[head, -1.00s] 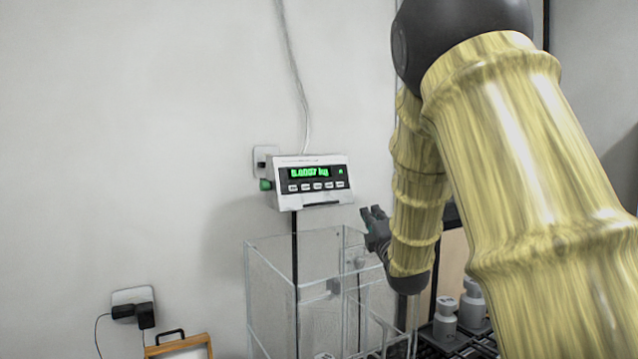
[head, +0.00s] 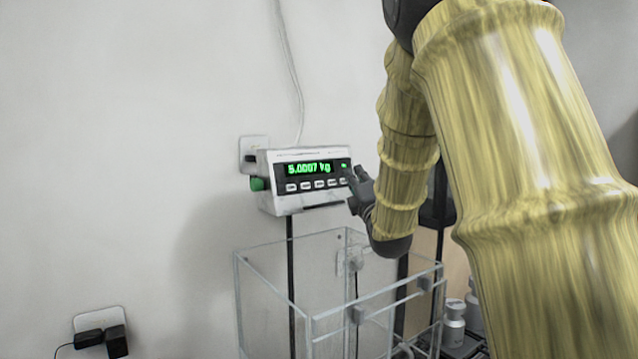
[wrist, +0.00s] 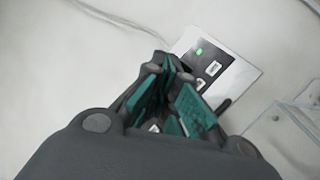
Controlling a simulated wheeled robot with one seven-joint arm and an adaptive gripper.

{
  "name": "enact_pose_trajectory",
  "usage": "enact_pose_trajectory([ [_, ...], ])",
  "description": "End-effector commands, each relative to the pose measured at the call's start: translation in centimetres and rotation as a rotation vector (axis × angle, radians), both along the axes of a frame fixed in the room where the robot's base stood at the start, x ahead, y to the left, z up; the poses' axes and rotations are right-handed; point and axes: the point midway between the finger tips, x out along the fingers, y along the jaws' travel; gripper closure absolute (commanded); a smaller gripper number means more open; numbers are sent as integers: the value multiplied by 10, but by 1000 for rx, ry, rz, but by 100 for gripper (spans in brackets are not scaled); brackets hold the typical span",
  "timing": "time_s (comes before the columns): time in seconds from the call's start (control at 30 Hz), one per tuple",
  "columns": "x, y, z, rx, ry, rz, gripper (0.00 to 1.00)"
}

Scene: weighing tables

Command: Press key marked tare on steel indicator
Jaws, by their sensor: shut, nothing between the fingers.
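The steel indicator (head: 275,205) is mounted on a dark post near the wall, with a green display (head: 309,168) reading about 5.0007 kg. A row of several white keys (head: 306,186) runs below the display; their labels are too small to read. My gripper (head: 352,178) is shut and empty at the right end of the indicator's face, overlapping the rightmost key. In the wrist view the indicator (wrist: 243,80) lies past my fingers (wrist: 172,70), which cover much of its face. I cannot tell whether the fingertips touch it.
A clear glass enclosure (head: 240,290) stands below the indicator, under my forearm. White bottles (head: 454,325) stand at lower right. A wall socket with black plugs (head: 100,335) is at lower left. A cable (head: 292,70) runs up the wall. The space left of the indicator is free.

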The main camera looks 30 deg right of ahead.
Motion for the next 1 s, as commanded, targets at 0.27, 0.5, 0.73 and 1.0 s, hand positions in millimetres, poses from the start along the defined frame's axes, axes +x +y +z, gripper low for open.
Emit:
enact_pose_trajectory([
  [0.27, 18, 2, -6, 0, 5, 2, 100],
  [0.5, 44, 5, -14, 1, 7, 4, 100],
  [0.73, 69, 9, -23, -1, 6, 5, 100],
  [1.0, 87, 10, -27, 0, 5, 5, 100],
])
